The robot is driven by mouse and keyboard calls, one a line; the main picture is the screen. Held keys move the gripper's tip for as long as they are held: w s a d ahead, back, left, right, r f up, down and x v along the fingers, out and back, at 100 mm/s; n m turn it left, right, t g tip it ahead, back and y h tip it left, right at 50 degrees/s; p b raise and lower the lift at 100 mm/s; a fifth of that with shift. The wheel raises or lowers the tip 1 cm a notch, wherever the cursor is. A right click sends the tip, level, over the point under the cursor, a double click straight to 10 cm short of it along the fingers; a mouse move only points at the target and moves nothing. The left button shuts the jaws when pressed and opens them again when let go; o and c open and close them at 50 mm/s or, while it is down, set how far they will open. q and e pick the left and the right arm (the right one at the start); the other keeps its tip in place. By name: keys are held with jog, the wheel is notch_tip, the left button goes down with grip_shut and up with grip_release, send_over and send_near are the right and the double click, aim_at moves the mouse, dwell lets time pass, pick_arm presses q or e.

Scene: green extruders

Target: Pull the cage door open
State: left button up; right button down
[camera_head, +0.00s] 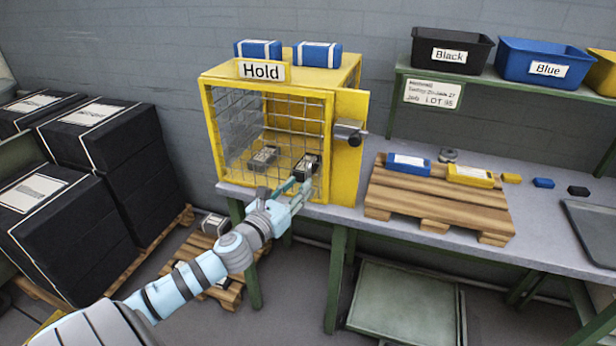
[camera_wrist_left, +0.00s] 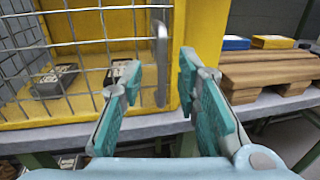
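The yellow cage (camera_head: 214,130) stands on the grey bench, with a "Hold" sign (camera_head: 261,71) on its top front edge. Its wire mesh door (camera_head: 290,118) looks shut; it also shows in the left wrist view (camera_wrist_left: 84,50). A vertical grey bar handle (camera_wrist_left: 161,58) sits at the door's right edge. My left gripper (camera_head: 301,190) is in front of the cage's lower right front. In the left wrist view its two teal-padded fingers are apart and empty, with the handle appearing between and beyond them; contact does not show. My right gripper is not in view.
A grey latch-like part (camera_head: 350,132) sticks out from the yellow panel right of the door. Small dark parts (camera_head: 306,166) lie inside the cage. A wooden pallet (camera_head: 437,202) with blue and yellow packs stands right on the bench. Black boxes (camera_head: 70,225) are stacked left.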

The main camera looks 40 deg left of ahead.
aim_at(309, 175)
pick_arm(q)
jog(key=w, duration=0.1)
jog(key=w+p, duration=0.1)
jog(key=w, duration=0.1)
jog(key=w+p, duration=0.1)
jog(key=w, duration=0.1)
jog(key=shift+w+a+r, duration=0.15)
jog(key=shift+a+r, duration=0.05)
jog(key=shift+r, duration=0.1)
jog(key=shift+w+f, duration=0.1)
jog(key=shift+w, duration=0.25)
jog(key=shift+a, duration=0.1)
grip_shut()
jog(key=shift+a+f, duration=0.1)
